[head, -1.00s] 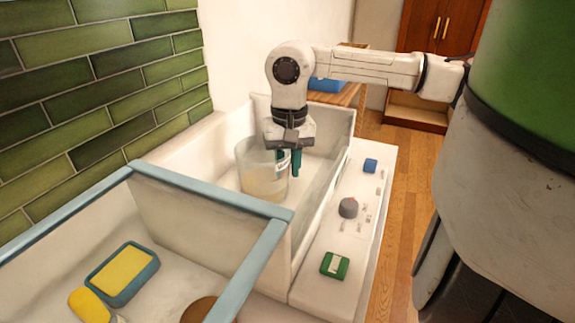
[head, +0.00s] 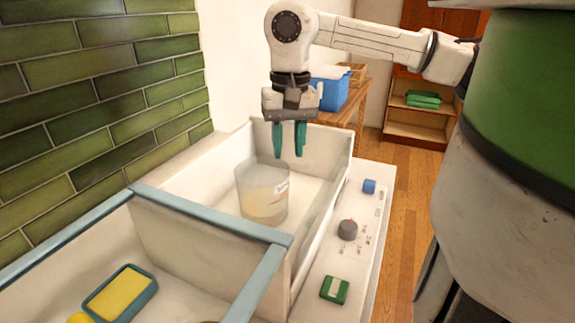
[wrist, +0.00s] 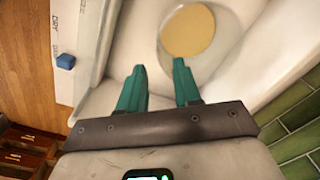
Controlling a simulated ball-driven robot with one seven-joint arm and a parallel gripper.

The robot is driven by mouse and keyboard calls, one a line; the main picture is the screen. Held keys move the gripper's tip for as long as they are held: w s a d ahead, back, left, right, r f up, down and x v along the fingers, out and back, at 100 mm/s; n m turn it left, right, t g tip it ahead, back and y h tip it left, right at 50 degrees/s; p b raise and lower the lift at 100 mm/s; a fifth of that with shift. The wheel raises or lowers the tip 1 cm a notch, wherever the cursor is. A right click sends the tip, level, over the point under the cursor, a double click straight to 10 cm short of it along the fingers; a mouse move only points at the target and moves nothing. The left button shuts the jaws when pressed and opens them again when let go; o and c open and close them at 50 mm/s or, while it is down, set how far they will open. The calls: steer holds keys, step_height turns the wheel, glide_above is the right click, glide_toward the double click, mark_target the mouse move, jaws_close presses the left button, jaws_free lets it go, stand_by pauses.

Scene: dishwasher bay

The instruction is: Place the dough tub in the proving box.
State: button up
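The dough tub (head: 263,200) is a clear, round tub with beige dough in its lower part. It stands upright inside the white open-topped box (head: 325,205), which I take to be the proving box, near its divider end. My gripper (head: 289,152) points down above the tub, with its teal fingers apart and empty, clear of the rim. In the wrist view the fingers (wrist: 160,75) are spread with nothing between them. The tub shows there from above as a pale round of dough (wrist: 188,30) beyond the fingertips.
A panel (head: 365,240) with a grey knob (head: 347,230), blue block (head: 369,186) and green block (head: 334,290) runs along the right. A blue container (head: 335,88) stands behind. Green tiles line the left.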

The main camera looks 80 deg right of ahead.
steer(key=shift+r, duration=1.05)
steer(key=shift+c, duration=0.2)
stand_by(0.5)
